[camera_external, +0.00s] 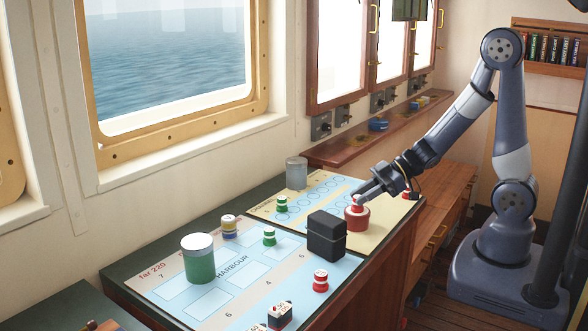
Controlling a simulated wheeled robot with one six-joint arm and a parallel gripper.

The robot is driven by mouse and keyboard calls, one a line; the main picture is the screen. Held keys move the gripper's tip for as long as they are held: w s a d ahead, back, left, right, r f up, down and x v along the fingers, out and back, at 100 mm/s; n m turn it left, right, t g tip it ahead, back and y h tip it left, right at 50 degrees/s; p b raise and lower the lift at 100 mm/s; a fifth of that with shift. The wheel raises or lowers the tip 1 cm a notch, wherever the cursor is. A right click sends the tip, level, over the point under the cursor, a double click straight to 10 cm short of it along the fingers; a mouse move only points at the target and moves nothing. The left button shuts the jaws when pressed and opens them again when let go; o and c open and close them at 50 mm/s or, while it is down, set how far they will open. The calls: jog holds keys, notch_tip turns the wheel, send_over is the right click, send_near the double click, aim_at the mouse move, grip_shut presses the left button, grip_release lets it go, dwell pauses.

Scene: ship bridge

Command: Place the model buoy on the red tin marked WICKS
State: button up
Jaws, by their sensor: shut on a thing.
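My gripper (359,195) is at the far right part of the chart counter, pointing down and left. It is shut on a small red and white model buoy (357,203), mostly covered by the fingers. A squat red tin (357,220) stands directly below it. The buoy is over the tin's top and looks to be at or very near the lid; I cannot tell whether it touches. The tin's lettering is too small to read.
A black box (326,238) stands just left of the red tin. Green buoys (282,204), a yellow-blue buoy (229,227), a red buoy (320,281), a green tin (198,262) and a grey tin (296,174) stand around. Another red item (407,193) is beyond my gripper.

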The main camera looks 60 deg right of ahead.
jog(key=o, duration=0.9)
jog(key=shift+o, duration=0.2)
jog(key=shift+r, duration=0.2)
jog(key=p+v, duration=0.3)
jog(key=v, duration=0.9)
jog(key=shift+p, duration=0.4)
jog(key=shift+f, duration=0.1)
